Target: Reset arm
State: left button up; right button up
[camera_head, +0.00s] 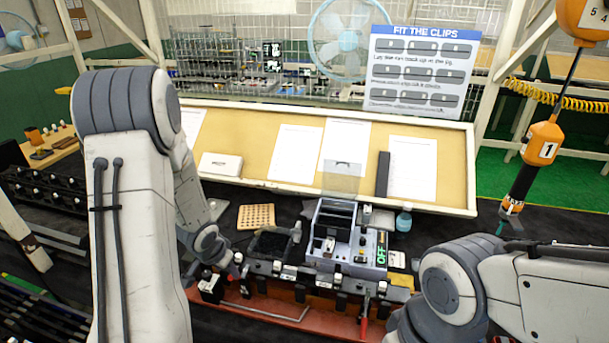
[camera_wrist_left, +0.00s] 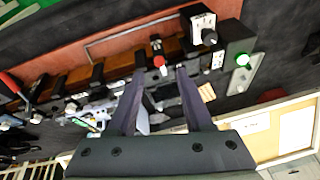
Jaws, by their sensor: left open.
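My left gripper (camera_head: 238,268) is at the left end of the dark fixture rail (camera_head: 325,283), its fingers small and partly hidden in the head view. In the left wrist view the two dark fingers of this gripper (camera_wrist_left: 160,75) stand apart with nothing held between them. A red-and-white knob (camera_wrist_left: 158,58) shows beyond the fingertips; whether they touch it I cannot tell. My right arm comes in from the right, and its gripper is outside the frames.
A grey machine (camera_head: 350,235) marked OFF stands behind the rail. A tan perforated block (camera_head: 256,216) and a blue bottle (camera_head: 403,220) lie nearby. A red-handled tool (camera_head: 364,326) is in front. An orange hanging tool (camera_head: 541,142) hangs at right. A sloped board (camera_head: 255,140) with papers stands behind.

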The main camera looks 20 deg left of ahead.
pick_arm(q)
jog(key=s+d+r+m+g+b, duration=0.1)
jog(key=s+d+m+b, duration=0.2)
jog(key=d+b, duration=1.05)
jog(key=s+d+m+g+h+b, duration=0.2)
jog(key=s+d+g, duration=0.1)
jog(key=s+d, duration=1.3)
jog(key=shift+s+d+f+m, duration=0.25)
jog(key=shift+s+m, duration=0.15)
jog(key=shift+s, duration=0.55)
